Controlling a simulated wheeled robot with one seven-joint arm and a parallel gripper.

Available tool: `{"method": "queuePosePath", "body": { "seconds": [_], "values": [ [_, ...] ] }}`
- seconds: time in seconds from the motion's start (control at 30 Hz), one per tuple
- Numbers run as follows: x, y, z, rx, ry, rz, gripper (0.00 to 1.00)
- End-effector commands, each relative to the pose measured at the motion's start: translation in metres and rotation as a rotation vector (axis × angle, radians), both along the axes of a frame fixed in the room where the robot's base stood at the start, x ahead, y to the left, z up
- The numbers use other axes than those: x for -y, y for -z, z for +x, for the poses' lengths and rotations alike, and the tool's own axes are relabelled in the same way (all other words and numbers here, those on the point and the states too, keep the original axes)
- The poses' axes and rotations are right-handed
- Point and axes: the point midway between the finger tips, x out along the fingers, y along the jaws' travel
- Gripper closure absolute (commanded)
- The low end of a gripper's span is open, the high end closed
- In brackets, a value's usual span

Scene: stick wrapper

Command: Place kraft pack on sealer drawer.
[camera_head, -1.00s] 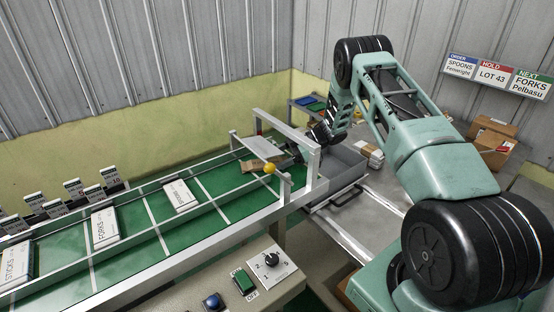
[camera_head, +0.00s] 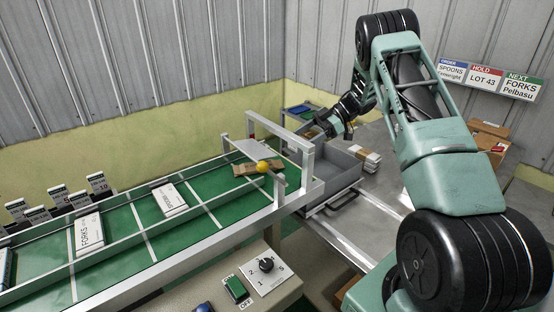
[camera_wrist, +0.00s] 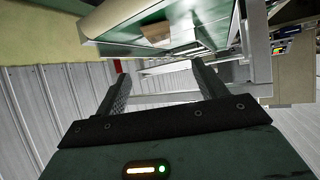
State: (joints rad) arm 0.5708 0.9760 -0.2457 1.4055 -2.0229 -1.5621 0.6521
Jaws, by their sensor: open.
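The kraft pack (camera_head: 240,170) lies flat on the green conveyor belt, by the white gate at its far end; the gate and a yellow ball partly cover it. A brown patch that looks like the pack shows at the top of the wrist view (camera_wrist: 152,33). The sealer drawer (camera_head: 336,182) is a grey open-topped metal tray with a front handle, just right of the belt's end. My gripper (camera_head: 345,132) is above the drawer's back side, right of the gate and apart from the pack. In the wrist view my gripper (camera_wrist: 160,78) has its fingers spread with nothing between them.
The white gate (camera_head: 307,165) with the yellow ball (camera_head: 263,167) spans the belt's end. White packs lie on the belt, one marked FORKS (camera_head: 89,232). A paper stack (camera_head: 368,159) and cardboard box (camera_head: 488,140) stand right of the drawer. A control panel (camera_head: 262,275) is in front.

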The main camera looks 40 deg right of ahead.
Motion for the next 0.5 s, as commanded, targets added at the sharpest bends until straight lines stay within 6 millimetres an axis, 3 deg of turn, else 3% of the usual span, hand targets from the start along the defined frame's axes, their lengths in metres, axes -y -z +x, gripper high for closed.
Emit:
{"method": "queuePosePath", "body": {
  "seconds": [0.03, 0.17, 0.5],
  "values": [
    [0.003, -0.011, -0.001, -0.008, 0.001, -0.035, 0.29],
    [0.002, -0.018, -0.002, -0.029, 0.004, -0.084, 0.29],
    [-0.049, 0.016, 0.017, -0.032, 0.002, -0.084, 0.29]
  ]
}}
